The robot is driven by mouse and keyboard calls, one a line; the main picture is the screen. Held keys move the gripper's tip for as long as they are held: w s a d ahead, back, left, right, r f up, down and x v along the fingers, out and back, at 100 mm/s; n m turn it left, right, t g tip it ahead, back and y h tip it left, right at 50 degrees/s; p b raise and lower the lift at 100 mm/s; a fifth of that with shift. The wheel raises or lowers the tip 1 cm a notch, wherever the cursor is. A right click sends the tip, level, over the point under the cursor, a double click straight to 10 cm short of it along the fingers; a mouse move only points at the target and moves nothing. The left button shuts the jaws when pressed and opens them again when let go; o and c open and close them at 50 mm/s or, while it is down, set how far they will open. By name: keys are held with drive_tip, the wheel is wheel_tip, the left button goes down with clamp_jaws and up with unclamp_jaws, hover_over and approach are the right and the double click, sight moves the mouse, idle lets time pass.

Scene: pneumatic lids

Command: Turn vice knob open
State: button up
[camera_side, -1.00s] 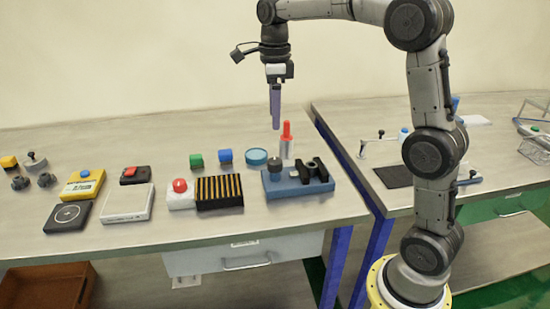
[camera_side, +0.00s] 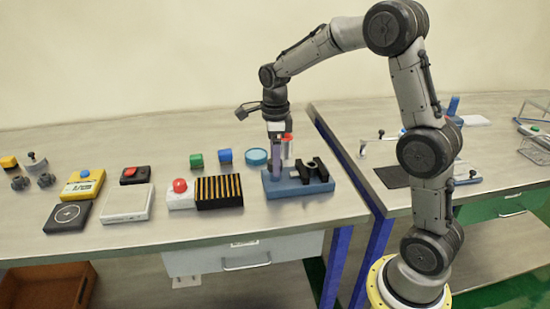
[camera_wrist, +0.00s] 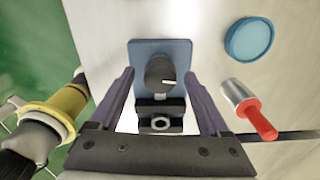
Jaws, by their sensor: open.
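The vice has a blue base (camera_side: 298,187) and black jaws (camera_side: 313,169). It stands near the front right of the left bench. In the wrist view its blue base (camera_wrist: 144,53) shows with the round dark grey knob (camera_wrist: 160,72) on top. My gripper (camera_side: 276,172) points straight down at the vice's left part, over the knob, which it mostly hides in the side view. In the wrist view the two fingers of my gripper (camera_wrist: 160,88) are spread apart, one on each side of the knob. I see no finger touching the knob.
A red-topped cylinder (camera_wrist: 247,103) stands close beside the right finger. A blue round dish (camera_side: 256,156) lies behind the vice. A striped black-yellow block (camera_side: 219,191) and a red button box (camera_side: 181,194) are to its left. The bench front is clear.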

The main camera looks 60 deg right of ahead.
clamp_jaws()
idle(0.4)
drive_tip(key=shift+n, duration=0.3)
